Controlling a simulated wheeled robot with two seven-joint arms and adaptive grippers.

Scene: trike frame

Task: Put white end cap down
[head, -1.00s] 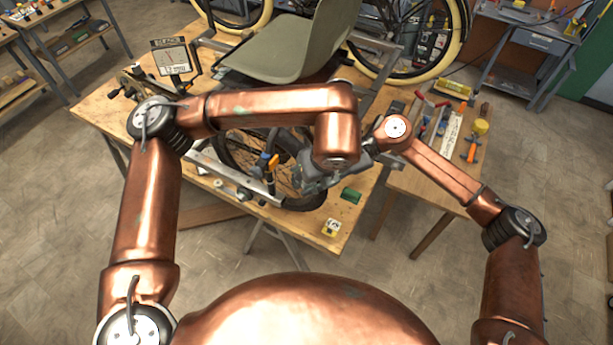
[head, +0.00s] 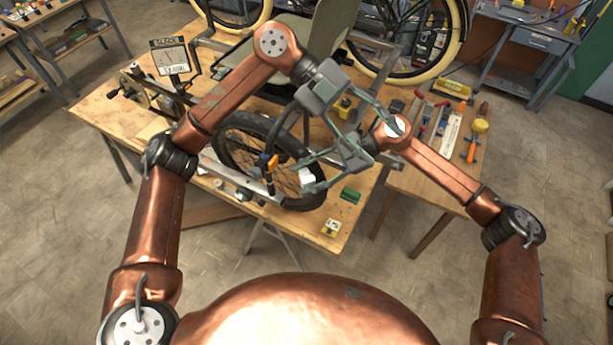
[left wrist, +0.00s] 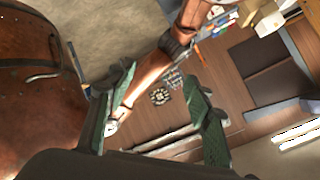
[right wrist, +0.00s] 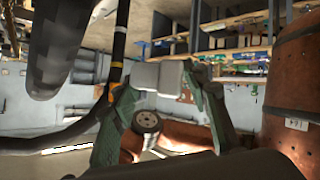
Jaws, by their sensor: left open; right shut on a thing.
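The white end cap (head: 306,176) is held between the fingertips of my right gripper (head: 308,173), beside the wheel and above the near part of the workbench. My left gripper (head: 375,120) is open and empty, pointing right and down, close to my right wrist. In the left wrist view its fingers (left wrist: 160,95) stand wide apart with nothing between them. The cap's underside is hidden.
The spoked wheel (head: 240,150) and trike frame fill the middle of the wooden workbench (head: 105,115). A green block (head: 350,195) and a small yellow-and-white block (head: 331,228) lie near its front corner. Tools cover the side table (head: 410,185) at right.

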